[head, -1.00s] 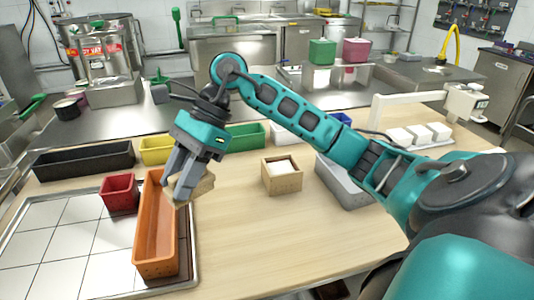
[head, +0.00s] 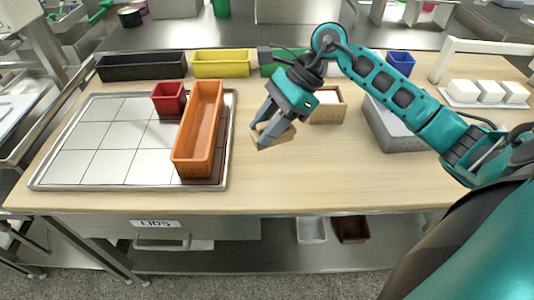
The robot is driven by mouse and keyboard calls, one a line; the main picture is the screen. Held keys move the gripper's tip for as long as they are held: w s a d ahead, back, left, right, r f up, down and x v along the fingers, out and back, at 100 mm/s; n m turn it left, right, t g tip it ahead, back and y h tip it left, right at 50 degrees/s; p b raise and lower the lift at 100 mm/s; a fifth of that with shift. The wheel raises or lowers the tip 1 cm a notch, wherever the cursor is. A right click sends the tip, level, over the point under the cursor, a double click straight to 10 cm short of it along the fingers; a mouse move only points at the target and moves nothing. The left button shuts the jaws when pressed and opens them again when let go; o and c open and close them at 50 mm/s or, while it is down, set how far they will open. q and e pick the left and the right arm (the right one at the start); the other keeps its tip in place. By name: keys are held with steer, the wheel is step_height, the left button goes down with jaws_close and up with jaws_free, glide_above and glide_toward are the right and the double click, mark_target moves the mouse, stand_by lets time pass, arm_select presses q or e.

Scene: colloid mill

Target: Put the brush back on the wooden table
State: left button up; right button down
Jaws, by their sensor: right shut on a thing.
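My right gripper (head: 268,132) is shut on a small tan wooden object (head: 275,138), which looks like the brush; the fingers hide part of it. It is held above the wooden table (head: 330,180), just right of the long orange bin. Whether it touches the tabletop I cannot tell. My left gripper is not in view.
A long orange bin (head: 200,130) and a red bin (head: 169,98) stand on a white tiled tray (head: 90,160) at the left. Black (head: 142,66) and yellow (head: 221,63) bins line the back. A wooden box (head: 328,108) and grey bin (head: 390,130) stand right. The front middle is clear.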

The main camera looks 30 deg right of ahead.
step_height(320, 180, down, 4)
steer(key=shift+r, duration=0.1)
step_height(320, 180, down, 5)
steer(key=shift+r, duration=0.2)
steer(key=shift+f+b, duration=0.2)
steer(key=shift+b, duration=0.2)
steer(key=c, duration=0.7)
jaws_free()
steer(key=shift+r, duration=0.1)
steer(key=shift+c, duration=0.2)
